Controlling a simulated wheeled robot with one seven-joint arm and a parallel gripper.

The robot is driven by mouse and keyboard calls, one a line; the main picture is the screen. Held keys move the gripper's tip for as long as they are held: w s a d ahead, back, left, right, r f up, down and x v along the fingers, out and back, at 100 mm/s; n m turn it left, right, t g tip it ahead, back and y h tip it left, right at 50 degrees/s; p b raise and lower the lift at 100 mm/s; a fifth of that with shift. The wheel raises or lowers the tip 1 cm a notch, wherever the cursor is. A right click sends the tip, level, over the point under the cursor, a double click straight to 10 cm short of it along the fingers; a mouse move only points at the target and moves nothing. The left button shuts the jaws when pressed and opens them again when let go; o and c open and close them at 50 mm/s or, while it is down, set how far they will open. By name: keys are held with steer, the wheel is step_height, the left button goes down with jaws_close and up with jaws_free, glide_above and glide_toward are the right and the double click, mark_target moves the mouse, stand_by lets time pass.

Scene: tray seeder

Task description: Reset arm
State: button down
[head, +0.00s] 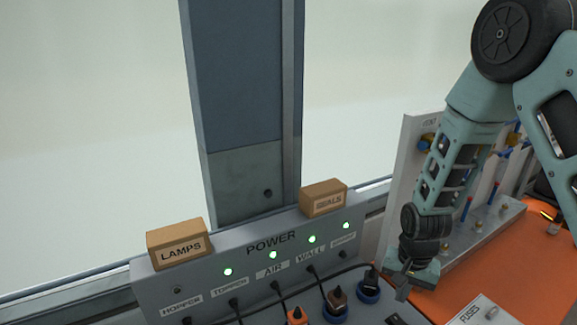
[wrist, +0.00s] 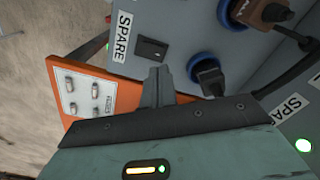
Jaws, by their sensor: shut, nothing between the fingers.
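My gripper (head: 402,268) is at the lower right of the head view, at the right end of the grey power panel (head: 160,287). In the wrist view its fingers (wrist: 158,82) are shut together with nothing between them. They lie in front of the panel, between a black rocker switch (wrist: 151,50) by a SPARE label and a black plug (wrist: 207,72) in a blue socket. I cannot tell whether the fingertips touch the panel.
Green lamps (head: 273,254) glow along the panel. Cables run from an orange plug (head: 297,316) and a brown plug (head: 337,299). LAMPS (head: 178,245) and second (head: 323,198) boxes sit on top. An orange surface (head: 480,275) and upright board (head: 400,160) stand right.

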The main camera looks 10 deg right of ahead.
steer(key=s+a+r+n+y+b, duration=0.1)
steer(key=s+a+r+n+b, duration=0.1)
steer(key=s+a+r+n, duration=0.35)
steer(key=s+a+r+n+b, duration=0.2)
steer(key=a+r, duration=0.1)
steer(key=a, duration=0.5)
steer(key=s+a+r+n+b, duration=0.1)
steer(key=s+a+r+n, duration=0.1)
steer(key=s, duration=0.4)
steer(key=s+a+r+n+b, duration=0.1)
steer(key=s+a+r+n, duration=0.1)
steer(key=s+n, duration=0.3)
steer(key=shift+s+r+h, duration=0.3)
steer(key=shift+s+r, duration=0.3)
steer(key=shift+s, duration=0.55)
steer(key=shift+w+b, duration=0.1)
steer(key=shift+b, duration=0.2)
